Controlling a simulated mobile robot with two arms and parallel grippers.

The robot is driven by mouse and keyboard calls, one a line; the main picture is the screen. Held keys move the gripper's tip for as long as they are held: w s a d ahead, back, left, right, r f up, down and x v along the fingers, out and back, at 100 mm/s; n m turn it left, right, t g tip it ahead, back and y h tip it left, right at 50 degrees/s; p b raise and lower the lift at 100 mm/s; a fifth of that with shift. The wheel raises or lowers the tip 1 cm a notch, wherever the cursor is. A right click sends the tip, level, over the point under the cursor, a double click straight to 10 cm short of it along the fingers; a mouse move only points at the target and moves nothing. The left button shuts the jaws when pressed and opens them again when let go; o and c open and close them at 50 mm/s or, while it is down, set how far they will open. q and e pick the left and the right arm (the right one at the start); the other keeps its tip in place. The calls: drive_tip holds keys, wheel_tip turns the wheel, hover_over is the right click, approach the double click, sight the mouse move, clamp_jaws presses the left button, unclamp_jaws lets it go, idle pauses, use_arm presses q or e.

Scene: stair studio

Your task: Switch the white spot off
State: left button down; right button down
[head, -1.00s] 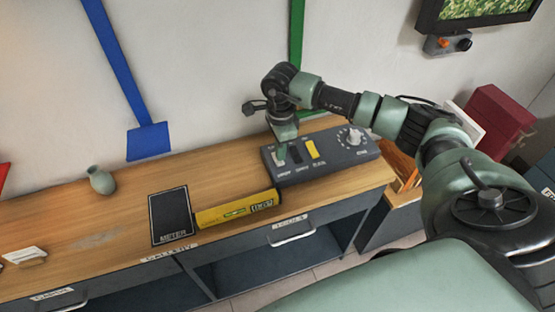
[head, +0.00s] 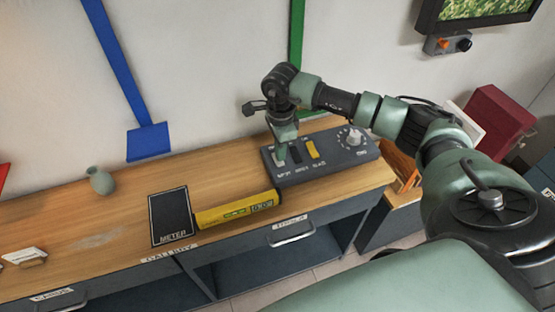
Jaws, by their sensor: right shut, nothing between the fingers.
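A dark grey control box (head: 345,163) stands on the wooden counter. On its top are a row of switches, with a black one (head: 295,155) in the middle and a yellow one (head: 312,149) on the right, and a pale round knob (head: 353,137). My right gripper (head: 281,161) is shut and points down at the left end of this row. Its tips are at or just above the pale leftmost switch, which they mostly hide. I cannot tell whether they touch, or how that switch is set. The small labels are hard to read. My left gripper is out of view.
A yellow meter (head: 236,209) with a small display lies beside a black METER plate (head: 171,216), left of the box. A grey-green vase (head: 101,180) and a pale card holder (head: 24,257) stand further left. A red box (head: 494,122) is at the right.

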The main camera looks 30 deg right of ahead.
sight(280, 163)
drive_tip(key=shift+f+b, duration=0.9)
drive_tip(key=shift+f, duration=0.2)
idle(1.0)
drive_tip(key=shift+r+p, duration=2)
drive_tip(key=shift+r, duration=1.55)
